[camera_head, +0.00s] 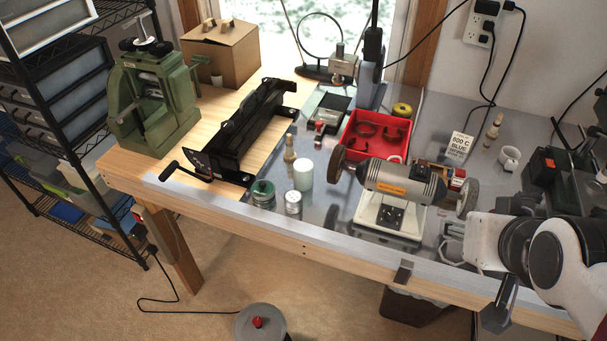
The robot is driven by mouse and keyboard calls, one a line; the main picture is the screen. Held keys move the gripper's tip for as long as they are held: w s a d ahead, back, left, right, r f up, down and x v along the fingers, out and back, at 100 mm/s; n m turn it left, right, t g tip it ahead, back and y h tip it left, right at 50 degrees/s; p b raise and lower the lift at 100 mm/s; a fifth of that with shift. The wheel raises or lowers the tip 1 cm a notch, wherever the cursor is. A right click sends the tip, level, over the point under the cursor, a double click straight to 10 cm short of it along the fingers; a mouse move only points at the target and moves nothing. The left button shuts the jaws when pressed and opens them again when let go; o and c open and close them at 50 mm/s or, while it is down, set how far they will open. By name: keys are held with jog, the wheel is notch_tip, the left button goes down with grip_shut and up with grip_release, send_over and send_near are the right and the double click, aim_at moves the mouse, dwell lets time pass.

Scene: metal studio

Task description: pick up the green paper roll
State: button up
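My arm comes in from the lower right. Its white and black end, where my gripper (487,241) is, lies over the front right part of the bench. It is well to the right of the roll and apart from it. The fingers cannot be made out clearly, so I cannot tell whether they are open or shut.
A green-lidded jar (262,194) and a small metal tin (293,204) stand close in front of the roll. A wooden peg-like piece (289,150) is just behind it. A bench grinder (402,184) stands between the roll and my arm. A red tray (377,137) lies behind.

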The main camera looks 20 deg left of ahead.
jog(key=w+a+f+n+t+y, duration=0.15)
jog(key=w+a, duration=0.25)
jog(key=a, duration=0.5)
jog(key=w+a+n+t+y, duration=0.1)
jog(key=w+a+n+y, duration=0.2)
jog(key=a, duration=0.5)
jog(key=w+a+f+n+t+y, duration=0.1)
jog(key=w+a+y, duration=0.1)
jog(key=w+a, duration=0.5)
jog(key=s+a+f, duration=0.3)
jog(key=a, duration=0.4)
jog(key=m+t+h, duration=0.1)
jog(key=m+t, duration=0.2)
send_near(303, 168)
jog(key=shift+w+a+r+g, duration=0.15)
jog(key=shift+w+a+r, duration=0.05)
jog(key=shift+w+a, duration=0.25)
jog(key=shift+w+a+r+g, duration=0.1)
jog(key=shift+w+a+r, duration=0.1)
jog(key=shift+w+a, duration=0.2)
jog(key=shift+s+d+f+h, duration=0.2)
jog(key=shift+d+f+h, duration=0.05)
jog(key=shift+f+h, duration=0.2)
jog(key=shift+m, duration=0.25)
jog(key=shift+w, duration=0.1)
jog(key=shift+x, duration=1.2)
jog(key=shift+w, duration=0.1)
